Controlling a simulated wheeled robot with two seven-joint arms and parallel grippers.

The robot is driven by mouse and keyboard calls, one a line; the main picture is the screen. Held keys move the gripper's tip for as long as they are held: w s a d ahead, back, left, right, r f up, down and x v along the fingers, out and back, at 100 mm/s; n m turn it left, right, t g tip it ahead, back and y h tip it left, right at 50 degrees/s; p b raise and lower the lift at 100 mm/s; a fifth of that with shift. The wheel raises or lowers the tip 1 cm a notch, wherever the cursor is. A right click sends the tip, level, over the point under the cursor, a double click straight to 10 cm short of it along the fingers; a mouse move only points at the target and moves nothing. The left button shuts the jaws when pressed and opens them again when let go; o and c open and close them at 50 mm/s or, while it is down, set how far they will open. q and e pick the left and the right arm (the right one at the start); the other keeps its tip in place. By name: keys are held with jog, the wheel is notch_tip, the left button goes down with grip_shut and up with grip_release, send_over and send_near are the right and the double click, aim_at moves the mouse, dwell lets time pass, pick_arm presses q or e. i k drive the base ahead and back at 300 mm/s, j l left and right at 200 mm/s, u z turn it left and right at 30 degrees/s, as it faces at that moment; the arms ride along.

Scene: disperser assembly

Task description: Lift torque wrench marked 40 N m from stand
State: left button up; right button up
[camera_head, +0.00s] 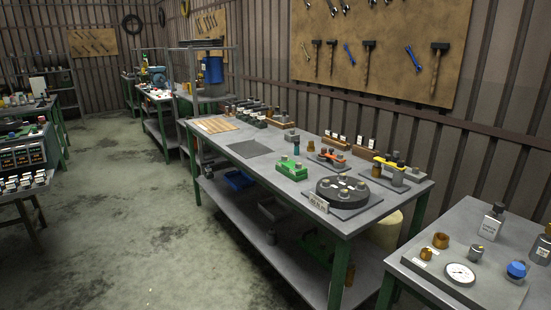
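I cannot make out a marking of 40 N m anywhere. An orange bar-shaped tool (333,157) lies across a small stand on the long workbench (245,147). A similar yellow bar-shaped tool (388,163) lies across another stand near the bench's right end. Either could be a torque wrench, but they are too small to tell. Neither of my grippers is in view.
A black round fixture (342,189) and a green block (291,170) sit at the bench's near right end. A second table (478,225) with a gauge (460,273) stands at the lower right. The floor (130,220) left of the bench is clear.

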aim_at(253, 115)
jog(key=i+j+u, duration=0.2)
jog(key=i+u, duration=0.2)
jog(key=i, duration=0.2)
jog(key=i+u, duration=0.4)
jog(key=i, duration=0.2)
jog(key=i+l+u, duration=0.1)
jog(key=i+u, duration=0.35)
jog(key=i, duration=0.2)
jog(key=i+z, duration=0.35)
jog(key=i, duration=0.15)
jog(key=i+j+z, duration=0.1)
jog(key=i+z, duration=0.3)
jog(key=i+j+z, duration=0.35)
jog(key=i, duration=0.15)
jog(key=i+j+z, duration=0.4)
jog(key=i+l, duration=0.05)
